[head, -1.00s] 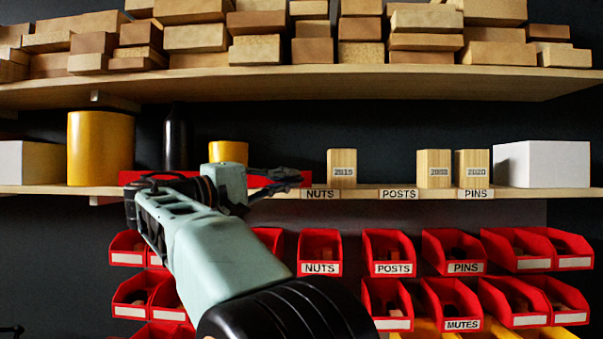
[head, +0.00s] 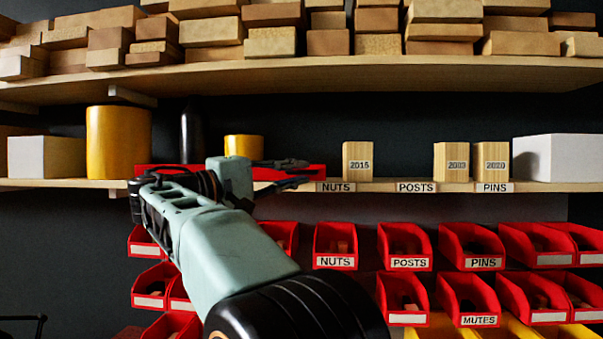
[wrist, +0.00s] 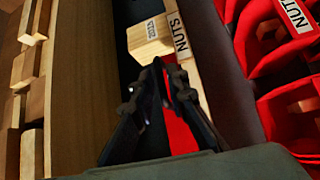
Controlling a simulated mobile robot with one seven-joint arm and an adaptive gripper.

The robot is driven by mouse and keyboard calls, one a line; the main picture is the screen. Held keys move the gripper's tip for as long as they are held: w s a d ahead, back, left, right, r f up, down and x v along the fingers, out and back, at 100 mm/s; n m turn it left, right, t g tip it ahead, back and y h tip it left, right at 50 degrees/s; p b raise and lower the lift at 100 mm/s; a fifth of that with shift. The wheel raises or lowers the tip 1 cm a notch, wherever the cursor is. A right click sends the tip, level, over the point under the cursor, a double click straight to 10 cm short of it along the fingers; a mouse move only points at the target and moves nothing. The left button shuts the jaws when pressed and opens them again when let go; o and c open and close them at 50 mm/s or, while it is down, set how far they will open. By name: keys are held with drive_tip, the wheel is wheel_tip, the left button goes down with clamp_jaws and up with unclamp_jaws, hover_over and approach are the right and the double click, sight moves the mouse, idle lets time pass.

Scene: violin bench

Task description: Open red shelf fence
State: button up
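The red shelf fence (head: 306,172) is a low red bar along the front edge of the middle shelf, left of the NUTS label. My arm hides its middle. In the wrist view the fence (wrist: 182,137) shows as a red strip between and behind my fingers. My gripper (head: 309,173) is in front of the fence near its right end, pointing right. In the wrist view my gripper's fingertips (wrist: 164,62) are close together, with a narrow gap and nothing seen held. I cannot tell whether a finger touches the fence.
The middle shelf (head: 400,186) holds a yellow cylinder (head: 118,143), a black bottle (head: 192,138), wooden blocks (head: 357,162) and a white box (head: 558,158). Red bins (head: 335,246) hang below. Wood pieces crowd the upper shelf (head: 400,73).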

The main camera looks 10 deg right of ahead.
drive_tip(key=v, duration=1)
drive_tip(key=shift+s+a, duration=0.1)
